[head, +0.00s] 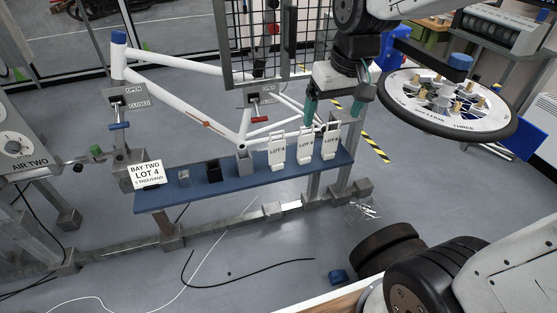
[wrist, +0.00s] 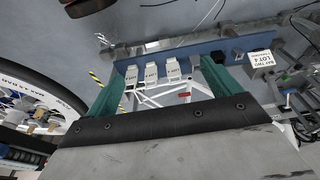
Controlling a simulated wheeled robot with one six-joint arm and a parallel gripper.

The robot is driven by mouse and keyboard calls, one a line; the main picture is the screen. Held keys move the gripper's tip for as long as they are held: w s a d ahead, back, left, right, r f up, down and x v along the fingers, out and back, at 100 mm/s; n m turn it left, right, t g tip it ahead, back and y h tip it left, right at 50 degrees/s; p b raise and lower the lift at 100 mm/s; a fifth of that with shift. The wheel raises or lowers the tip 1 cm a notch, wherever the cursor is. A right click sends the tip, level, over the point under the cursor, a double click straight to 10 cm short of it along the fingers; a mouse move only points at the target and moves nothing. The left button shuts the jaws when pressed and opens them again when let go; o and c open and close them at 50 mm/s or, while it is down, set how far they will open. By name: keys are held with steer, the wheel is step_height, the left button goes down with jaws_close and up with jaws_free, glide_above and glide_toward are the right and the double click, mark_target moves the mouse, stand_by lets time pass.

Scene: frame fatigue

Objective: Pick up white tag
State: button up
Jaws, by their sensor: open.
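Three white tags stand in a row on the blue shelf (head: 222,188): a left tag (head: 278,151), a middle tag (head: 305,147) and a right tag (head: 330,142). Each bears small dark lettering, too small to read surely. In the wrist view they appear as a left tag (wrist: 131,75), a middle tag (wrist: 151,73) and a right tag (wrist: 173,71). My gripper (head: 338,100) is open and empty, its green fingers spread above the right end of the shelf, apart from the tags. In the wrist view the tags show between the fingers.
A white bicycle frame (head: 175,63) stands behind the shelf, with a dark wire grid (head: 262,45) above. A sign reading BAY TWO LOT 4 (head: 147,173), a black holder (head: 213,170) and a grey holder (head: 244,160) are on the shelf. A wheel (head: 445,103) is at right.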

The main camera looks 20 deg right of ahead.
steer(key=w+f, duration=0.7)
steer(key=w, duration=0.6)
steer(key=t, duration=0.2)
glide_toward(277, 142)
steer(key=x, duration=1.1)
steer(key=shift+f, duration=0.2)
steer(key=c, duration=1.4)
